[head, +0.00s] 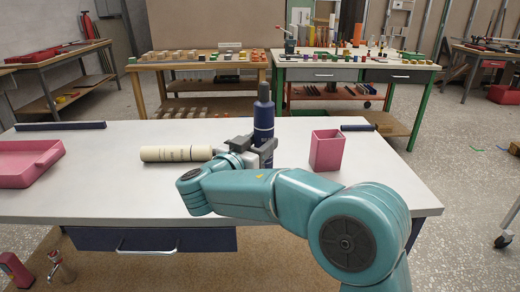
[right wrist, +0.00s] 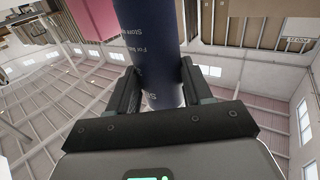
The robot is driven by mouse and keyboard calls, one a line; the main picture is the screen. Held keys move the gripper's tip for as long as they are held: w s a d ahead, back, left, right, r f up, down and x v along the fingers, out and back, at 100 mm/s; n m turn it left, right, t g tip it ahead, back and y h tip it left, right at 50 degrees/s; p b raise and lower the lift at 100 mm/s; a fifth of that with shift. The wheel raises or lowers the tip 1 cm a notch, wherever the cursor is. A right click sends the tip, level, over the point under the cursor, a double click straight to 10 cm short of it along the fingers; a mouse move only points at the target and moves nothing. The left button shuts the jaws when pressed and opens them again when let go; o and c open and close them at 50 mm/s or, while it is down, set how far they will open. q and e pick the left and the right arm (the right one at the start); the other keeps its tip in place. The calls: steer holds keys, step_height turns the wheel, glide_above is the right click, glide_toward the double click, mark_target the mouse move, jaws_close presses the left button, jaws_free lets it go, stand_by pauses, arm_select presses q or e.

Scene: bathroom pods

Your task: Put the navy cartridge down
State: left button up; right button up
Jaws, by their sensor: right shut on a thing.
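The navy cartridge (head: 264,112) with a dark nozzle stands upright above the white table in the head view. My right gripper (head: 262,146) is shut around its lower part. In the right wrist view, the cartridge's printed navy body (right wrist: 148,40) passes between the two fingers of the gripper (right wrist: 155,85). The cartridge's lower end is hidden by the gripper and arm, so I cannot tell whether it touches the table. My left gripper is not in view.
A cream cartridge (head: 176,154) lies left of the gripper. A pink square cup (head: 326,151) stands to the right, and a pink tray (head: 28,160) lies at the far left. Navy bars (head: 60,126) (head: 358,127) lie near the back edge. The white table (head: 110,190) is clear at front left.

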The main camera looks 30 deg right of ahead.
steer(key=shift+f, duration=0.4)
steer(key=shift+f, duration=0.15)
steer(key=o, duration=1.3)
steer(key=shift+o, duration=0.2)
steer(key=v, duration=1.2)
steer(key=shift+b, duration=0.35)
